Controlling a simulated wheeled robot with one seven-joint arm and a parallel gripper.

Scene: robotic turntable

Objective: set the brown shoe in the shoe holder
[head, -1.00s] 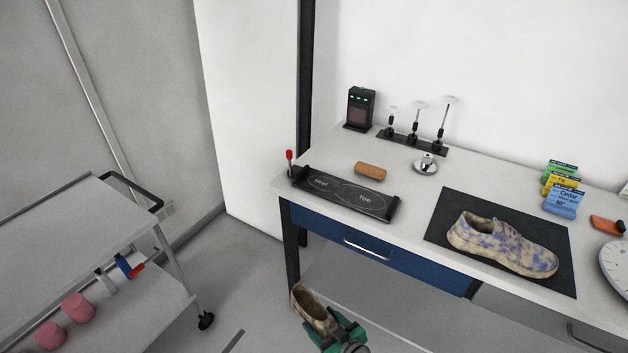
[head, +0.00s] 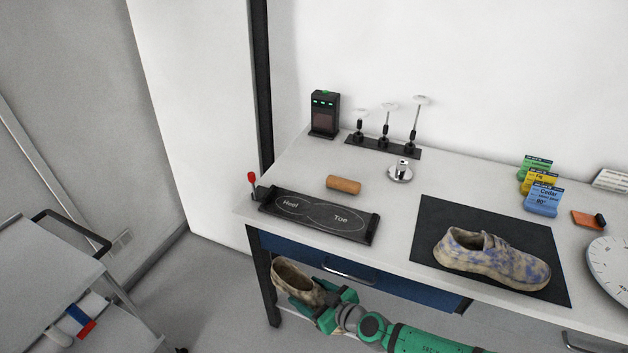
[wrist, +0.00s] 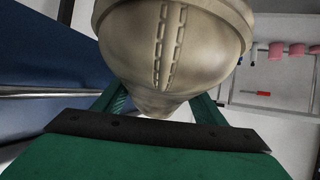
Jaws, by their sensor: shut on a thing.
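A brown shoe (head: 296,279) is held in my gripper (head: 326,303) in front of the bench, below the level of its top. The wrist view shows the heel of the brown shoe (wrist: 172,45) close up between the green fingers, with its stitched seam. The fingers are shut on it. The shoe holder (head: 318,213) is a black tray marked Heel and Toe, with raised ends and a red-knobbed lever (head: 253,184) at its left. It lies empty on the bench's left front, above and behind the held shoe.
A second shoe with blue patches (head: 492,259) lies on a black mat (head: 437,216). A brown cylinder (head: 343,185) and a metal piece (head: 400,171) are behind the holder. The blue drawer (head: 400,287) is under the bench top. A grey cart (head: 45,262) stands at left.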

